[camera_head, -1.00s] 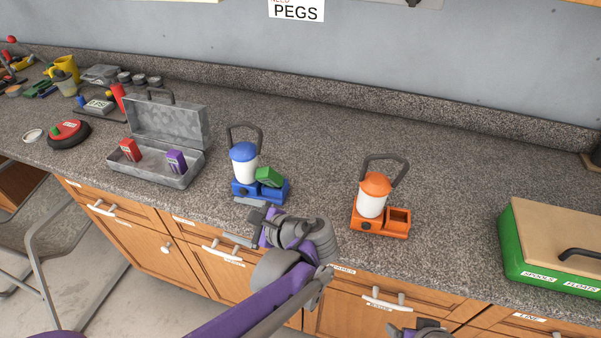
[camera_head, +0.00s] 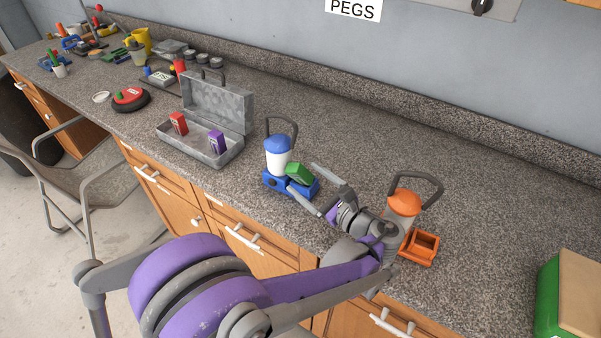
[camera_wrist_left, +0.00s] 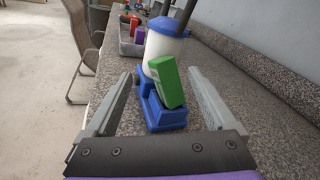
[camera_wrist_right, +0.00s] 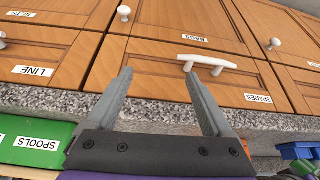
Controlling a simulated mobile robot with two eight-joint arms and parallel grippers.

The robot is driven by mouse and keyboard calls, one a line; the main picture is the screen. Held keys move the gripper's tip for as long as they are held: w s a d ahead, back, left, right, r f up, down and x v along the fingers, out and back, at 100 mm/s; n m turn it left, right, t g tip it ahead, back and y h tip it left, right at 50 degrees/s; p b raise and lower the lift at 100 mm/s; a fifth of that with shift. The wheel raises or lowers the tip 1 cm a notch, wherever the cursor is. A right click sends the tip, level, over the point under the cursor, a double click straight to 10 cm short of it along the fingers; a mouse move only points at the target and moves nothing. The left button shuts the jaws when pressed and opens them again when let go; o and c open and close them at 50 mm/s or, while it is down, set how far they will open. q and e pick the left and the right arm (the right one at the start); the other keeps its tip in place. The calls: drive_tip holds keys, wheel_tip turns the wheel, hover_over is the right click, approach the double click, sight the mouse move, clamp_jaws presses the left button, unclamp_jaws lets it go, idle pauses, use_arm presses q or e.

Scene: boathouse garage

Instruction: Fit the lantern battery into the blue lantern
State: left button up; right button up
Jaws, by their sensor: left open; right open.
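The blue lantern (camera_head: 278,145) stands on the counter, with a white body, dark handle and blue base. A green battery block (camera_head: 299,173) sits tilted at the open socket of that base, not flush. In the left wrist view the green block (camera_wrist_left: 166,82) leans beside the lantern's white body. My left gripper (camera_head: 312,187) is open at the lantern's right side. Its fingers are spread to either side of the green block, with gaps visible in the wrist view, and hold nothing. My right gripper (camera_wrist_right: 158,95) is open and empty in its wrist view, facing the drawer fronts.
An orange lantern (camera_head: 408,203) with an empty socket stands close behind my left wrist. A metal box (camera_head: 225,155) holds a red block (camera_head: 179,123) and a purple block (camera_head: 216,141). A green box (camera_head: 548,295) is at the right. The counter behind the lanterns is clear.

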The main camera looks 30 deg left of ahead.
sight(301, 175)
use_arm(q)
drive_tip(key=x, duration=0.5)
drive_tip(key=shift+w+f, duration=0.15)
drive_tip(key=shift+w, duration=0.05)
drive_tip(key=shift+c, duration=0.3)
clamp_jaws()
